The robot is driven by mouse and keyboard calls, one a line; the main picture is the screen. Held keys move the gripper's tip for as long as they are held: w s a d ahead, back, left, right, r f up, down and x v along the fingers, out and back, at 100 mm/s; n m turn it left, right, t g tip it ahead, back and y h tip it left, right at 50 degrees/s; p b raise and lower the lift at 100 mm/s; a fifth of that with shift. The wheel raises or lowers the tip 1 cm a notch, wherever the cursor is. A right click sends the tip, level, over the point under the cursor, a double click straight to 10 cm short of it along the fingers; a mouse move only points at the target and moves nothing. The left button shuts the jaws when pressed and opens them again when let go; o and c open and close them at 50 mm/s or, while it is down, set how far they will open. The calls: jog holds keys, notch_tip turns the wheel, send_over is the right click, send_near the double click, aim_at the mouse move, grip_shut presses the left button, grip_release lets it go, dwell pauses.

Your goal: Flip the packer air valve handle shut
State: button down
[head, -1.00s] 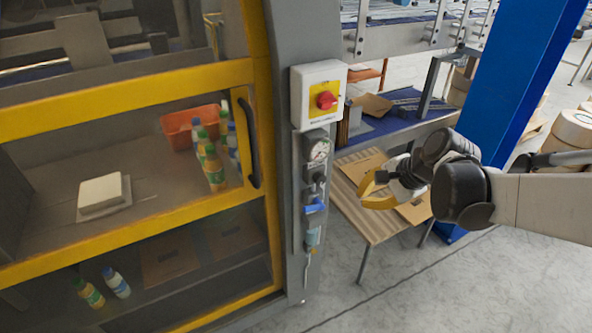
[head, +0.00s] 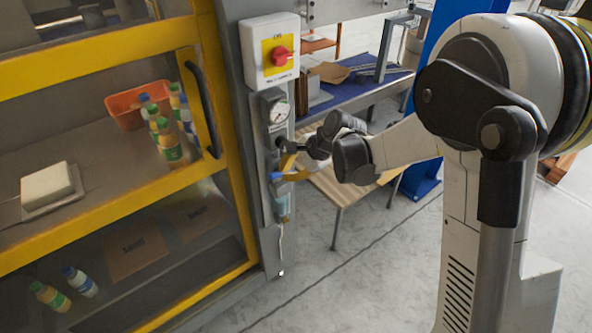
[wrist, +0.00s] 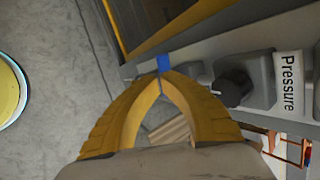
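The air valve's blue handle (head: 275,177) sits on the grey column, below the round gauge and a black knob, and sticks out to the right. My gripper (head: 284,172) is at the handle from the right in the head view. In the wrist view my yellow fingers (wrist: 161,76) come together at their tips, and the blue handle (wrist: 163,62) shows right at them. I cannot tell whether the handle is pinched between the tips or only touching or just beyond them.
Above are a pressure gauge (head: 278,111) and a box with a red and yellow switch (head: 270,51). A black knob (wrist: 232,87) lies close right of my fingers in the wrist view. A clear bowl (head: 281,204) hangs below the valve. A yellow-framed door (head: 235,180) stands left, a wooden-topped table (head: 345,187) behind.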

jog(key=shift+x, duration=0.8)
jog(key=shift+a+f+h+b, duration=0.4)
jog(key=shift+f+b, duration=0.1)
jog(key=shift+f, duration=0.2)
jog(key=shift+r, duration=0.15)
jog(key=shift+r+p, duration=0.65)
jog(key=shift+r, duration=0.15)
jog(key=s+a+p+v, duration=0.1)
jog(key=p+v, duration=0.4)
jog(key=v, duration=0.8)
jog(key=shift+s+r, duration=0.2)
jog(key=shift+s, duration=0.3)
